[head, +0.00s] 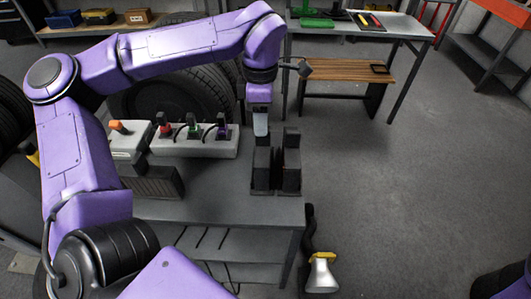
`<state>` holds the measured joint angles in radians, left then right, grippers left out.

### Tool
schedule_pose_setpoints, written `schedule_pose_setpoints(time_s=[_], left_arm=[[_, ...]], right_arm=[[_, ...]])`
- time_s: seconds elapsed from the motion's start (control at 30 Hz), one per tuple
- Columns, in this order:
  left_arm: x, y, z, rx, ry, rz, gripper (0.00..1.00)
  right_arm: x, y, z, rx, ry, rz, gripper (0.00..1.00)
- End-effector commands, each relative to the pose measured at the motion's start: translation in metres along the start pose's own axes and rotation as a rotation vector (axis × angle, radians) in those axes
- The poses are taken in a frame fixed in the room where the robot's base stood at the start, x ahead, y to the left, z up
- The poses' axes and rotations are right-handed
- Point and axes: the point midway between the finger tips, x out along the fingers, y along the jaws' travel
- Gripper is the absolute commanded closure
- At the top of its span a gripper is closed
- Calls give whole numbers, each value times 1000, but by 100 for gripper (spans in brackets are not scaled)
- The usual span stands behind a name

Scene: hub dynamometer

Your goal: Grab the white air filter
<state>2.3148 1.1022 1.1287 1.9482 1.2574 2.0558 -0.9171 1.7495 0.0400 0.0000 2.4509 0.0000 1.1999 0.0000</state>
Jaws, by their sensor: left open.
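I cannot pick out a white air filter with certainty. My left arm reaches in from the left, over the grey workbench (225,205). My left gripper (277,172) points down over the bench's right end. Its two black fingers are apart, with no object visible between them. Whether the fingers touch the bench top is unclear. Pale blocks stand left of the gripper: a long one (215,148) with red, green and purple fittings, and a smaller one (128,143) with an orange knob. My right gripper is not in view.
A large tire (180,95) stands behind the bench blocks. A silver lamp-like object (321,275) is by the bench's right side. A wooden-topped low bench (345,75) and a grey table (400,27) stand at the back. The floor on the right (420,180) is clear.

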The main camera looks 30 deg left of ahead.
Motion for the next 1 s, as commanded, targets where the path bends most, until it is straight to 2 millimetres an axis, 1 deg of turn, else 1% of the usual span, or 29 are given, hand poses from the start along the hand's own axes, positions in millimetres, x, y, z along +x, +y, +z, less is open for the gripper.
schedule_pose_setpoints(time_s=[0.13, 0.23, 0.33, 0.43, 0.6, 0.63, 0.67, 0.7, 0.73, 0.77, 1.0], left_arm=[[19, 4, 1, 0, 4, -7, 53], [38, 7, 1, 1, 6, -9, 53], [54, 7, 2, 2, 4, -6, 53], [60, 8, 2, 2, 3, -4, 53], [60, 8, 2, 3, 2, -3, 53], [60, 8, 2, 3, 2, -3, 60], [60, 8, 2, 3, 2, -3, 69], [60, 8, 3, 3, 2, -3, 82], [60, 8, 3, 3, 2, -3, 92], [60, 8, 3, 3, 2, -3, 100], [60, 8, 3, 3, 2, -3, 100]], right_arm=[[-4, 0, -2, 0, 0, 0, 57], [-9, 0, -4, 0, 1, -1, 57], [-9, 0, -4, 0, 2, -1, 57], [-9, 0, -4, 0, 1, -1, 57], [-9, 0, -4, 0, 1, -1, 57], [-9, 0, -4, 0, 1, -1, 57], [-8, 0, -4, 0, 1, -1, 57], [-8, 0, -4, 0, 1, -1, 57], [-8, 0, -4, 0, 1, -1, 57], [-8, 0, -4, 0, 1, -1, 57], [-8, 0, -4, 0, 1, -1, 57]])
